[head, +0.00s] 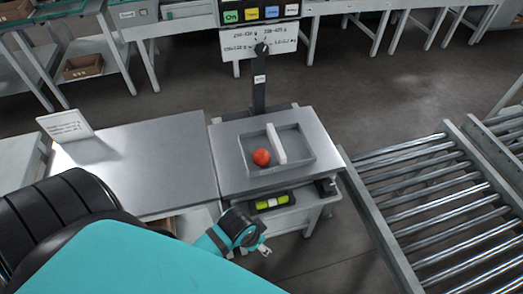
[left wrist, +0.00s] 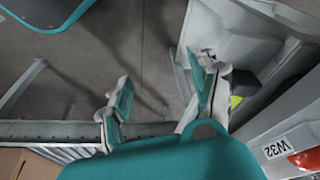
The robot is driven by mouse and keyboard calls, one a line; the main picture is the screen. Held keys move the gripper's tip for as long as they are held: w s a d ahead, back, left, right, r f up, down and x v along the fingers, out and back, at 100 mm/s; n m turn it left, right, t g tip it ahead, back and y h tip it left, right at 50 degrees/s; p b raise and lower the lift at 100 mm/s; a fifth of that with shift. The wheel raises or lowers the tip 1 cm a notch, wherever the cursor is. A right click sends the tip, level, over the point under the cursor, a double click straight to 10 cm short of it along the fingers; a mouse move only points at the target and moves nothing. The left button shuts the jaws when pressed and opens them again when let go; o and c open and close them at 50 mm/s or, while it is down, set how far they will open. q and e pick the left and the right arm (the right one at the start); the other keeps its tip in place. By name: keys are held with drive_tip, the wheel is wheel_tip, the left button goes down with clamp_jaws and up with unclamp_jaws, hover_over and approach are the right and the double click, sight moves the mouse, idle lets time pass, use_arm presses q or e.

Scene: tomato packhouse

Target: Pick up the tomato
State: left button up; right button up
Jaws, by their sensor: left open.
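The tomato (head: 261,157) is red and round. In the head view it lies in the left part of a shallow grey tray (head: 306,163), beside a white upright strip (head: 276,144). The tray rests on the metal top of a weighing stand. My left gripper (head: 264,249) is in front of the stand and below its top, apart from the tomato. In the left wrist view its two fingers (left wrist: 164,78) are spread with nothing between them but floor behind. My right gripper is not in view.
A bare metal table (head: 150,165) adjoins the stand on the left, with a white sign (head: 66,125) on it. A roller conveyor (head: 430,200) is on the right. A post with a display (head: 261,12) rises behind the tray. A W32 label (left wrist: 282,147) shows in the left wrist view.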

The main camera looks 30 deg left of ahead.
use_arm(q)
drive_tip(key=w+r+m, duration=0.3)
drive_tip(key=w, duration=0.1)
drive_tip(key=w+r+m+b, duration=0.1)
drive_tip(key=w+r+m, duration=0.2)
drive_tip(key=w, duration=0.2)
drive_tip(key=w+r+m+g+b, duration=0.1)
drive_tip(key=w+r+m, duration=0.2)
drive_tip(key=w, duration=0.2)
drive_tip(key=shift+w+a+r+h, duration=0.1)
drive_tip(key=shift+a+r+h, duration=0.15)
drive_tip(key=shift+h, duration=0.15)
drive_tip(key=w+a+r+m+g+y, duration=0.1)
drive_tip(key=w+a+r+m, duration=0.2)
drive_tip(key=w+a+r, duration=0.25)
wheel_tip(320, 180, up, 9)
drive_tip(key=m+g, duration=0.1)
drive_tip(key=m, duration=0.1)
hover_over(261, 153)
drive_tip(key=shift+y, duration=0.3)
wheel_tip(261, 153, down, 10)
drive_tip(key=shift+a+f+b, duration=0.1)
drive_tip(key=shift+f+b, duration=0.1)
drive_tip(key=shift+b, duration=0.55)
drive_tip(key=shift+w+f, duration=0.15)
drive_tip(key=shift+f, duration=2.9)
drive_tip(key=c, duration=0.5)
